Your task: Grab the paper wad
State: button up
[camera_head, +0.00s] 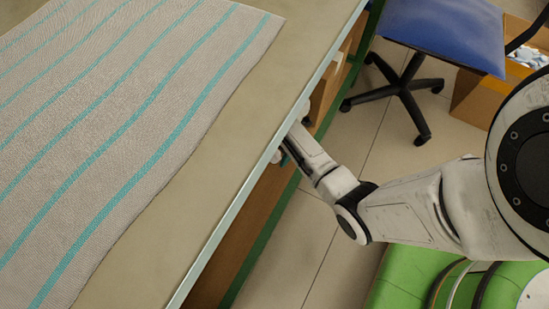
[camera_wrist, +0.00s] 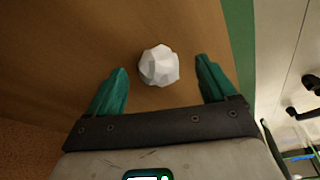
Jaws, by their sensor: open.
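The paper wad (camera_wrist: 159,66) is a white, crumpled, faceted ball. In the wrist view it lies on a brown wooden surface (camera_wrist: 95,40), between and slightly beyond the tips of my gripper (camera_wrist: 160,74). The two green fingers are spread wide, one on each side of the wad, with a gap on both sides. My gripper is open and empty. In the head view the wad is hidden, and my arm reaches under the table edge, where my gripper is mostly out of sight.
The table (camera_head: 215,150) has a pale metal edge above my forearm and carries a striped cloth (camera_head: 120,110). A blue office chair (camera_head: 445,30) stands on the tiled floor at upper right, beside a cardboard box (camera_head: 480,95). A green strip (camera_wrist: 240,45) borders the wooden surface.

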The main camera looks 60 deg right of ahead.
jog(key=shift+f, duration=0.45)
jog(key=shift+a+r, duration=0.1)
jog(key=shift+c, duration=0.4)
jog(key=c, duration=1)
